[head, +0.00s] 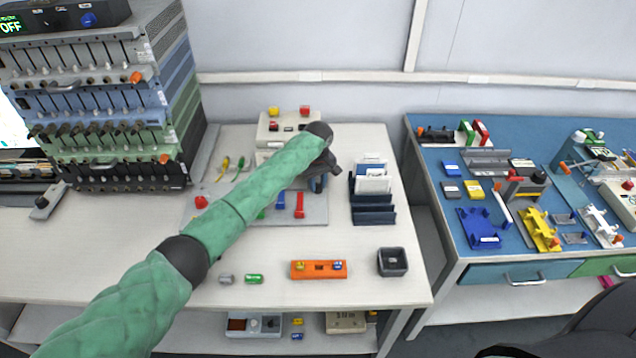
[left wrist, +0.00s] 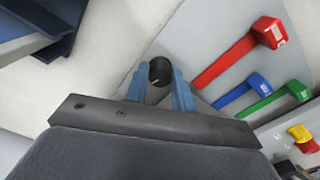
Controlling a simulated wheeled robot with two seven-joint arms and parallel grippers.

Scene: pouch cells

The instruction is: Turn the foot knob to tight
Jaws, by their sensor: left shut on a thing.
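The foot knob (left wrist: 159,71) is a small round black knob with a pale mark on its face, at the edge of a light grey plate (left wrist: 212,38) in the left wrist view. My left gripper (left wrist: 160,84) has its two blue fingers on either side of the knob and is shut on it. In the head view my left gripper (head: 318,184) is low over the right part of the grey plate, and its hand hides the knob there. My right gripper is not in view.
Red, blue and green levers (left wrist: 265,85) stand on the plate beside the gripper. A dark blue rack (head: 373,214) is close to its right. An orange block (head: 318,278) and a dark square cup (head: 392,262) are in front. The white table's front middle is partly clear.

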